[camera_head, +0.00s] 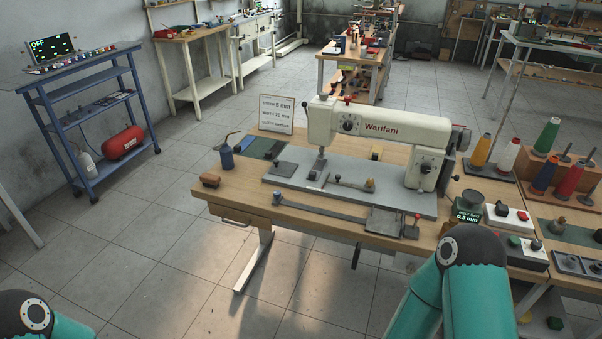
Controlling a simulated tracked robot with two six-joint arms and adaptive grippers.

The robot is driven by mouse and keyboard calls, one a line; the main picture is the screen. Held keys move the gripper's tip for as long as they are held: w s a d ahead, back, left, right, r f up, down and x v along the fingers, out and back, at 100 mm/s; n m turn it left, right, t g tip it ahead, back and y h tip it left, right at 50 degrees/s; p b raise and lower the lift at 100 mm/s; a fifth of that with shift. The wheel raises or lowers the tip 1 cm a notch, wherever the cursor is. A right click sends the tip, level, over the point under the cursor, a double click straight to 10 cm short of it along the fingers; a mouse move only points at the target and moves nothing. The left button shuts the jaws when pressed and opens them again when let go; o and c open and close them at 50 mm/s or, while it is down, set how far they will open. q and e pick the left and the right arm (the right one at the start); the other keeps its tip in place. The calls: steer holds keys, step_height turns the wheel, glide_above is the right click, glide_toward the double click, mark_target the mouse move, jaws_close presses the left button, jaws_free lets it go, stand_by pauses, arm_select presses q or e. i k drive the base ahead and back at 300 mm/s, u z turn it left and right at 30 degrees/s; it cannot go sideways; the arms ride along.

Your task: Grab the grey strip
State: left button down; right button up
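A long, thin grey strip (322,212) lies along the front part of the wooden sewing table (232,203). Its left end is by a small blue-grey piece (277,199), and its right end reaches a dark grey plate (384,221). I cannot tell whether the strip is fixed at either end. A cream sewing machine (385,126) stands behind it on a grey base plate. My teal arms show at the bottom left and bottom right, apart from the strip. Neither gripper is in view.
A brown block (210,181) and a blue cup (227,157) sit on the table's left side. A gauge box reading 0.5 mm (467,207) and a white switch box (507,218) stand at right. Thread cones (508,154) are beyond. Floor in front is clear.

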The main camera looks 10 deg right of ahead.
mark_target(315, 172)
steer(key=u, duration=0.05)
steer(key=i, duration=1)
